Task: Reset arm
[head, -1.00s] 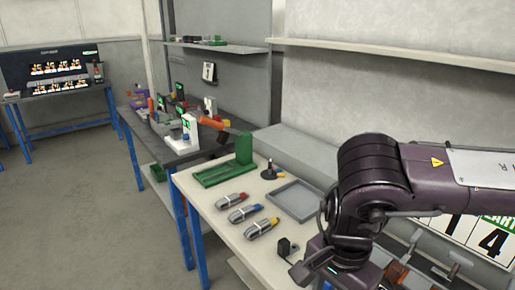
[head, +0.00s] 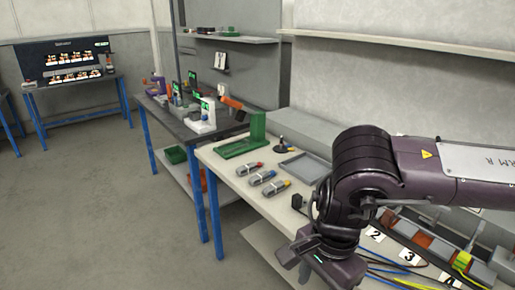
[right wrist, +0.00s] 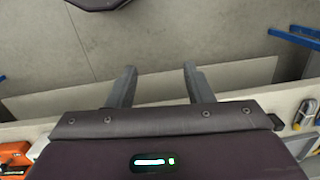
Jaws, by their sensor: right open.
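My right arm comes in from the right in the head view, bent at the elbow with the forearm hanging down in front of the bench. My right gripper (right wrist: 160,70) is open in the right wrist view, its two grey fingers apart with nothing between them. In the head view the fingers are small and partly hidden by the wrist. My left arm and gripper are not in view.
A light bench (head: 232,168) holds a green stand (head: 257,130), a grey tray (head: 305,167) and several grey tools with coloured ends. Wires and a numbered connector board lie at right, close to my arm. Floor (head: 110,210) at left is clear.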

